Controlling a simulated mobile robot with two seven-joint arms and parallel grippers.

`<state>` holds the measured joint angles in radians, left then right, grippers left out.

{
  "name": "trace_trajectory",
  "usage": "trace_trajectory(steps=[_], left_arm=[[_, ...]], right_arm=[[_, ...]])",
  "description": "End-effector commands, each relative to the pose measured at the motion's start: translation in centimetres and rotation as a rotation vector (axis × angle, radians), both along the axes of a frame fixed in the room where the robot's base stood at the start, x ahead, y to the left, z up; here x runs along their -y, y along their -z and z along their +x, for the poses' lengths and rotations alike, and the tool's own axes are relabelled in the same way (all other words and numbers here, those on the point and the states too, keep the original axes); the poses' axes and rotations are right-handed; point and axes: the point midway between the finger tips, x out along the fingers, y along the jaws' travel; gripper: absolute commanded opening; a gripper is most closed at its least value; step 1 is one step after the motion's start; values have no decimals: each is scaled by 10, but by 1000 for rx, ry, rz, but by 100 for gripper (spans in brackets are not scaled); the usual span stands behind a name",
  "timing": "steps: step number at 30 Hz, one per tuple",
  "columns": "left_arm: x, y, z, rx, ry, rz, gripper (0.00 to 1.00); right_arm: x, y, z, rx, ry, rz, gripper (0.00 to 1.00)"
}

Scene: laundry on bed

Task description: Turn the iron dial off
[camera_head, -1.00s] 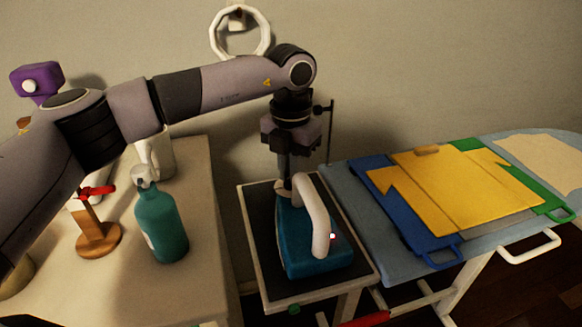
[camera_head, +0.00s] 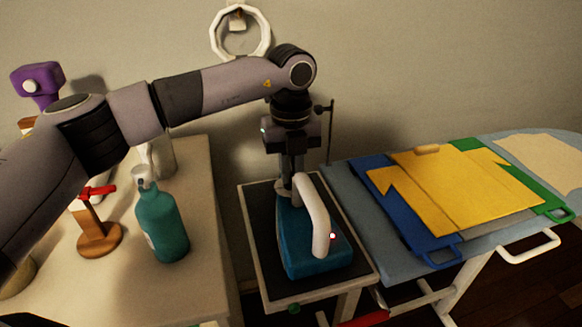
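A blue iron (camera_head: 307,258) with a white handle (camera_head: 318,222) rests on the dark stand (camera_head: 262,232) in the middle. A small red light shows at the handle's near right side. My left arm reaches in from the left. Its gripper (camera_head: 287,188) points down at the far end of the iron, beside the base of the handle. The fingertips are partly hidden there, and I cannot tell whether they touch the dial. The dial cannot be made out. My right gripper is not in view.
An ironing board on the right holds a yellow shirt (camera_head: 470,192) on a blue and green folding board (camera_head: 418,240). A table (camera_head: 190,290) on the left carries a teal spray bottle (camera_head: 160,225) and a wooden stand (camera_head: 99,238). A thin pole rises behind the iron.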

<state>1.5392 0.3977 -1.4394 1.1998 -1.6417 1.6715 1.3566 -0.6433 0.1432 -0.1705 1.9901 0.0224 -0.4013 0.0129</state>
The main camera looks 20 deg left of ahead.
Motion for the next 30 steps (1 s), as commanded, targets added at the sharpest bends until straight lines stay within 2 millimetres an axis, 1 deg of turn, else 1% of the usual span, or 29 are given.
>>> trace_trajectory(steps=[7, 19, 20, 21, 22, 30], left_arm=[[1, -1, 0, 0, -45, -2, 0], [1, -1, 0, 2, -50, -3, 0], [1, -1, 0, 2, -50, -3, 19], [1, -1, 0, 2, -50, -3, 32], [1, -1, 0, 2, -50, -3, 38], [1, -1, 0, 1, -49, -1, 38]], right_arm=[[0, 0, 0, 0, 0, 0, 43], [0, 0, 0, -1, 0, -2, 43], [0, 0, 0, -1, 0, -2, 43], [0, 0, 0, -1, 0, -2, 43], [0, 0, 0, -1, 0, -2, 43], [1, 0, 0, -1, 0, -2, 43]])
